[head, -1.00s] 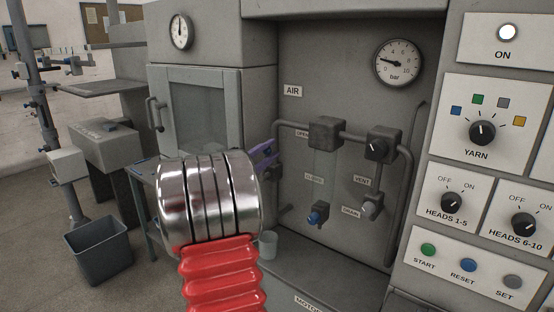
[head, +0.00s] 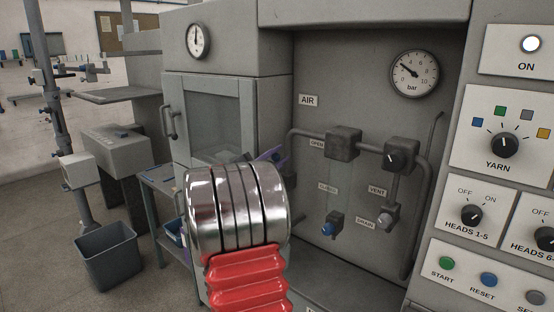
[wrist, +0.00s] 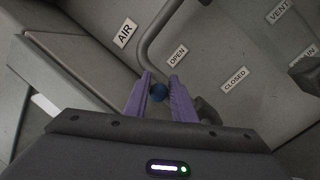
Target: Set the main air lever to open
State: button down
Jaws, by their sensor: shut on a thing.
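In the wrist view my gripper (wrist: 158,94) has its two purple fingers on either side of a blue ball knob (wrist: 158,91), the end of the air lever. The knob lies nearer the OPEN label (wrist: 177,56) than the CLOSED label (wrist: 235,79). The lever's shaft is mostly hidden by the fingers and gripper body.
A pressure gauge (head: 414,73) hangs above the pipes. A vent valve (head: 401,155) and a lower valve with a blue knob (head: 329,229) are to the right. Control panels (head: 500,140) stand at the far right, a glass-door cabinet (head: 215,115) at the left.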

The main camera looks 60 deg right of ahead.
jog(key=shift+d+f, duration=0.1)
jog(key=shift+f, duration=0.65)
jog(key=c, duration=1.7)
grip_release()
jog(key=shift+w, duration=0.1)
jog(key=o, duration=0.3)
jog(key=shift+r, duration=0.15)
jog(key=shift+o, duration=0.2)
jog(key=shift+r, duration=0.1)
jog(key=v, duration=1.4)
jog(key=shift+d, duration=0.1)
